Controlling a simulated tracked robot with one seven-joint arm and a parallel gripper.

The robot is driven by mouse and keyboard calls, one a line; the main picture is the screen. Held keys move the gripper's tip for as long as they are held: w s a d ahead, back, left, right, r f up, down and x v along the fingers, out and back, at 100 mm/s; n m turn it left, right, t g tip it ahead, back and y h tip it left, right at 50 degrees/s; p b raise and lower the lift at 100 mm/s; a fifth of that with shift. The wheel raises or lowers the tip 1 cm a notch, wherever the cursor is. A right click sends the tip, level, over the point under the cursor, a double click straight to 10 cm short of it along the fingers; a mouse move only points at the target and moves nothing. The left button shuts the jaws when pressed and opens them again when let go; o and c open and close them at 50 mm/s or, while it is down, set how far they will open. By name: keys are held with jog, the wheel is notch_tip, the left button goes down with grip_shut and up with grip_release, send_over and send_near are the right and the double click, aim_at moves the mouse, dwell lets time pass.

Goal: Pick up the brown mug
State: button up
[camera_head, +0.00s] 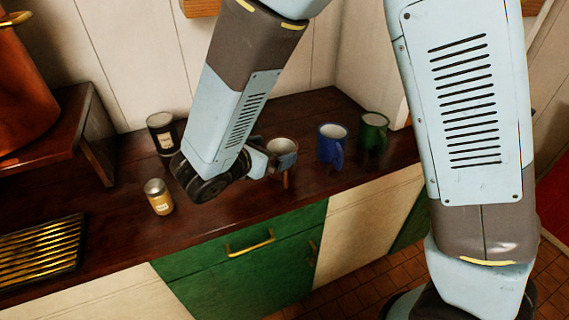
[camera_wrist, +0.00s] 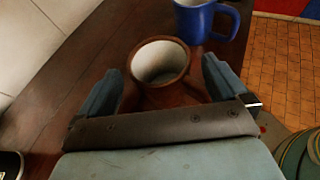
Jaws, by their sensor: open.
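The brown mug (camera_head: 283,147) stands upright on the dark wood counter, with a pale inside. In the head view my gripper (camera_head: 278,163) is at its near side and hides part of it. In the wrist view the mug (camera_wrist: 160,64) sits between the two blue fingers of my gripper (camera_wrist: 163,85), which are spread apart on either side of it. The fingers show no clear contact with the mug. The mug's lower part is partly hidden behind the gripper.
A blue mug (camera_head: 331,145) stands just right of the brown mug, and a green mug (camera_head: 374,131) is farther right. A black jar (camera_head: 161,133) and a small tan jar (camera_head: 158,197) stand to the left. A slatted metal rack (camera_head: 40,252) lies at the far left.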

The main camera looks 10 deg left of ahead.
aim_at(289, 144)
jog(key=x, duration=0.5)
jog(key=shift+w+a, duration=0.1)
jog(key=shift+w, duration=0.05)
jog(key=c, duration=0.9)
jog(key=shift+c, duration=0.2)
